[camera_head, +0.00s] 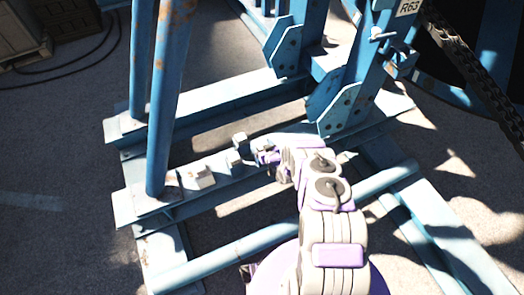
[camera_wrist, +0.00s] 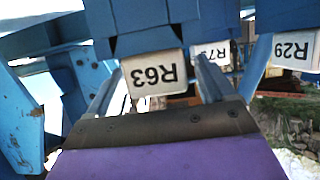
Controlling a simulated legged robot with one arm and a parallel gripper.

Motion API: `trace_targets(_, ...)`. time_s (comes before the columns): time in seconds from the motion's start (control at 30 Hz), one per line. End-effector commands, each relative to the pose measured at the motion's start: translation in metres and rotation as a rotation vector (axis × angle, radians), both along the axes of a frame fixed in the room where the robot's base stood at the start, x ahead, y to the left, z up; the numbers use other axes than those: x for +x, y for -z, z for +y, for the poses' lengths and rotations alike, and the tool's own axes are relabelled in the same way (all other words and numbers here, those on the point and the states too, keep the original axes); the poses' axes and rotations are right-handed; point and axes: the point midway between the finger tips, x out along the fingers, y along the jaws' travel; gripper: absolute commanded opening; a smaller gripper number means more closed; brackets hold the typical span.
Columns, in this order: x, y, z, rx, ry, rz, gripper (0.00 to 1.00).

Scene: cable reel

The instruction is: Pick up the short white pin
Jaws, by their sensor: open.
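A small pale T-shaped piece (camera_head: 380,35), which looks like a pin, sticks out of the blue upright just below the R63 label (camera_head: 409,7). I cannot tell for sure that it is the short white pin. My gripper (camera_head: 262,154) is low over the blue base beam, well to the lower left of that piece. In the wrist view my gripper (camera_wrist: 155,78) is open, its two grey fingers apart with nothing visible between them. The R63 label (camera_wrist: 153,73) appears upside down beyond the fingers. No pin can be made out in that view.
A small pale block (camera_head: 198,178) and a grey-blue bracket (camera_head: 238,150) are on the base beam (camera_head: 222,172) left of my gripper. A rusty blue post (camera_head: 165,100) stands to the left. A dark chain (camera_head: 480,85) hangs at right. Open ground (camera_head: 60,145) lies at left.

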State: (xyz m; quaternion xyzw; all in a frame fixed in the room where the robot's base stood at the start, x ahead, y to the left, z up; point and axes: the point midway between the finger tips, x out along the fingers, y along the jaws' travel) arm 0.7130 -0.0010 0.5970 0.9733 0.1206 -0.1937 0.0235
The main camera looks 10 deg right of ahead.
Motion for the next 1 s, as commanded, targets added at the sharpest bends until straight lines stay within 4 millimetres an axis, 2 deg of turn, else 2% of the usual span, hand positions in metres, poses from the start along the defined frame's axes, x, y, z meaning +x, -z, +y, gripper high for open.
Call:
trace_targets(0.17, 0.0001, -0.0003, -0.0004, -0.001, 0.001, 0.001, 0.83)
trace_targets(0.9, 0.0001, -0.0004, -0.0007, -0.002, 0.001, 0.001, 0.13)
trace_targets(1.0, 0.0003, -0.0005, -0.0008, -0.001, 0.001, 0.0, 0.07)
